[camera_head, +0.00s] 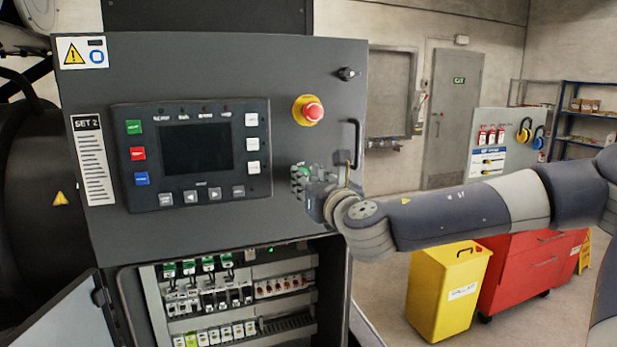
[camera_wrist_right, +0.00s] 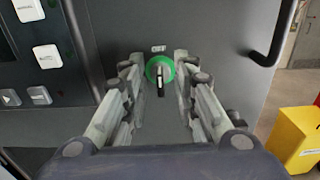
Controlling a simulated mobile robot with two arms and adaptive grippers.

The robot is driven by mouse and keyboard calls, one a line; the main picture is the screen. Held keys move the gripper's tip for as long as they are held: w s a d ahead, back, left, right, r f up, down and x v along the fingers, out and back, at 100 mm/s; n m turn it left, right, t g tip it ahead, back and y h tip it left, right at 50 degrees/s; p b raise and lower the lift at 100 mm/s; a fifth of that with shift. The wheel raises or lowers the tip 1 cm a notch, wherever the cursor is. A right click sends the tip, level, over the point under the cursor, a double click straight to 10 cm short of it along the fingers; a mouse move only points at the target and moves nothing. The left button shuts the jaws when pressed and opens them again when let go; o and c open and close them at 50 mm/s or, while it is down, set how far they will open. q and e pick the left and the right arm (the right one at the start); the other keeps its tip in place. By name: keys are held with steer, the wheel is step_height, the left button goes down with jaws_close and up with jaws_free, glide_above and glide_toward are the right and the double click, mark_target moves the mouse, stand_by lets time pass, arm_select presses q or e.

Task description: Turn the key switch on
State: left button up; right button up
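In the right wrist view, a switch with a green ring (camera_wrist_right: 160,69) and a black handle sits on the dark grey panel (camera_wrist_right: 215,25). Its handle points straight down, and a small label (camera_wrist_right: 158,48) is above it, too blurred to read surely. My right gripper (camera_wrist_right: 158,80) is open, with one finger on each side of the switch and gaps to it. In the head view my right gripper (camera_head: 299,182) is at the panel's lower right and mostly hides the switch. My left gripper is not in view.
A red emergency button on a yellow base (camera_head: 308,110), a black knob (camera_head: 347,73) and a black handle (camera_head: 356,143) are nearby on the panel. A control screen (camera_head: 196,149) is to the left. Below is an open breaker compartment (camera_head: 338,300). A yellow bin (camera_head: 447,290) stands at right.

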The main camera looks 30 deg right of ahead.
jaws_close()
stand_by(0.3)
steer(key=shift+d+f+m+b, duration=0.15)
steer(key=shift+m+b, duration=2.8)
steer(key=shift+b, duration=0.05)
steer(key=shift+d+f+m+b, duration=0.1)
steer(key=shift+d+m+b, duration=0.05)
steer(key=shift+m+b, duration=2.8)
